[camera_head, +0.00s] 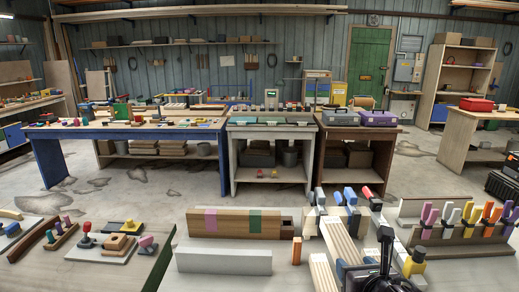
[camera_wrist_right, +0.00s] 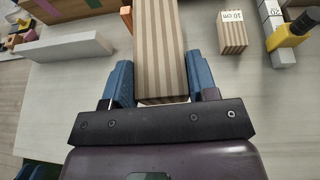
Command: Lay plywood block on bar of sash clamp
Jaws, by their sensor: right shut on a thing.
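My right gripper (camera_wrist_right: 160,85) has blue fingers shut on a striped plywood block (camera_wrist_right: 160,40). The block runs away from me between the fingers. In the head view the dark right wrist (camera_head: 383,268) is at the bottom, with a striped piece (camera_head: 322,272) at its left that appears to be the held block. A second striped block (camera_wrist_right: 232,33), marked 10 cm, stands to the right, apart from the held one. A yellow-and-black clamp part (camera_wrist_right: 290,38) is at the far right. I cannot make out the sash clamp's bar for certain. My left gripper does not show.
A long white bar (camera_head: 223,261) lies left of the right gripper, with a small orange block (camera_head: 297,250) at its end. Blue-and-red clamp parts (camera_head: 350,196) stand behind. A rack of coloured spring clamps (camera_head: 450,222) is at the right. Bare bench top (camera_wrist_right: 80,80) shows at left.

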